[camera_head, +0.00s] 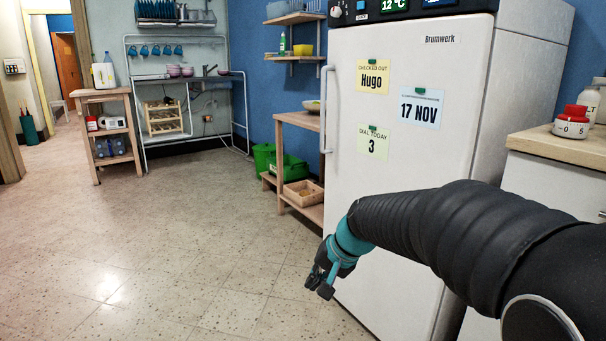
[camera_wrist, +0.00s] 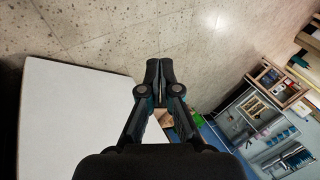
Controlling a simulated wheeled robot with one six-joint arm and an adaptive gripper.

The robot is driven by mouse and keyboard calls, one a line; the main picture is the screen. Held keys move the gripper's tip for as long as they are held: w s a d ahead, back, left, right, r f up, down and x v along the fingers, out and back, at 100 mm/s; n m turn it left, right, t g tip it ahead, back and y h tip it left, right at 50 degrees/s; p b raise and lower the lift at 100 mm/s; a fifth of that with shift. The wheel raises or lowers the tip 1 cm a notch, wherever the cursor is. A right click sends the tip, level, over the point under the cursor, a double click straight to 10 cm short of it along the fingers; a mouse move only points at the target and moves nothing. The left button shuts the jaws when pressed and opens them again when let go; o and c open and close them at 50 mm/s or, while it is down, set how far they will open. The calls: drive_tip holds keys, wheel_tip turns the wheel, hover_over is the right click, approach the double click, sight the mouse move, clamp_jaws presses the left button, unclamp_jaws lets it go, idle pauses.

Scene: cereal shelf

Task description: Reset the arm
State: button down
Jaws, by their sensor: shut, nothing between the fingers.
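My gripper (camera_head: 326,280) hangs at the end of my black arm, low in front of the white fridge (camera_head: 410,170) in the head view. In the wrist view my gripper (camera_wrist: 158,68) has its fingertips together, with nothing visible between them. The fridge's white surface (camera_wrist: 75,120) fills the left of the wrist view, beside the fingers. My gripper appears apart from it, though the exact gap is hard to judge.
A wooden shelf unit (camera_head: 303,122) stands left of the fridge, with green bins (camera_head: 290,168) beside it. A wooden trolley (camera_head: 105,135) stands far left. The tiled floor (camera_head: 150,250) is clear.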

drive_tip(key=s+d+r+n+h+p, duration=0.1)
drive_tip(key=s+d+n+h+p, duration=0.1)
drive_tip(key=s+d, duration=0.6)
drive_tip(key=s+d+r+n+h+p, duration=0.1)
drive_tip(key=s+d+h, duration=0.15)
drive_tip(key=s, duration=0.95)
drive_tip(key=s+d+r+t+p, duration=0.1)
drive_tip(key=s+d+r+p, duration=0.1)
drive_tip(key=s+r, duration=0.3)
drive_tip(key=shift+s+d+r+t+p, duration=0.25)
drive_tip(key=shift+d+r+t+p, duration=0.15)
drive_tip(key=shift+r, duration=0.25)
